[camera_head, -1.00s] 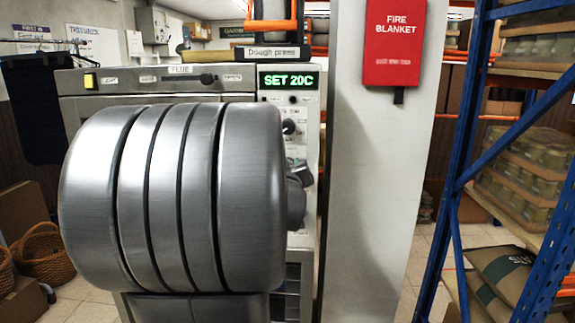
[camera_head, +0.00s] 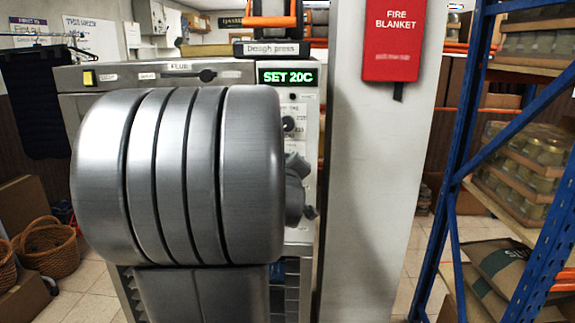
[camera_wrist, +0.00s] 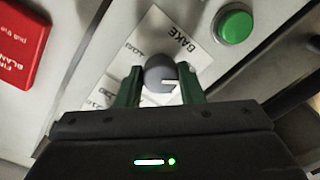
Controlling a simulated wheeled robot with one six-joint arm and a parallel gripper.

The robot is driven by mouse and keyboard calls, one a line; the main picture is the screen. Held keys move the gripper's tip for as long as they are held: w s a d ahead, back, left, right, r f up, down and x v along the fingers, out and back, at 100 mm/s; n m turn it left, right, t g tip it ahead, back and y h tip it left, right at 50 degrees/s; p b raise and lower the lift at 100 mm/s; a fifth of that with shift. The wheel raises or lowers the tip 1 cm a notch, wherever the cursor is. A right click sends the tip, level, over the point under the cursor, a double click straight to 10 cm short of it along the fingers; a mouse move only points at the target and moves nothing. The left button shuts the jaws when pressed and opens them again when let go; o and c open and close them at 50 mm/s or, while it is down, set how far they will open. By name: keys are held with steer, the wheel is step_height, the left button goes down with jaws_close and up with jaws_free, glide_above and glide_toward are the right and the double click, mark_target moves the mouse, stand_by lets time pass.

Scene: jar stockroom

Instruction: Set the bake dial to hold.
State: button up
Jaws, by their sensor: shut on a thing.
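The bake dial (camera_wrist: 160,73) is a round grey knob with a light pointer mark, on a white plate lettered BAKE in the wrist view. My gripper (camera_wrist: 162,88) has its green fingers shut on the dial, one on each side. Small lettering beside the dial is tilted and too blurred to read surely. In the head view my grey arm covers much of the oven front (camera_head: 125,78), and the grip on the dial is mostly hidden.
A green button (camera_wrist: 235,24) is near the dial. A flue slider (camera_head: 207,75) runs along the oven top. A white pillar with a red fire blanket (camera_head: 394,40) stands right of the oven, then a blue rack (camera_head: 470,150). Baskets (camera_head: 48,250) sit at left.

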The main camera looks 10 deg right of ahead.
steer(key=o, duration=1)
steer(key=p+v, duration=0.1)
steer(key=v, duration=1.2)
steer(key=shift+s, duration=0.4)
steer(key=shift+a, duration=0.1)
steer(key=x, duration=1.4)
steer(key=shift+b, duration=0.45)
steer(key=shift+s, duration=0.2)
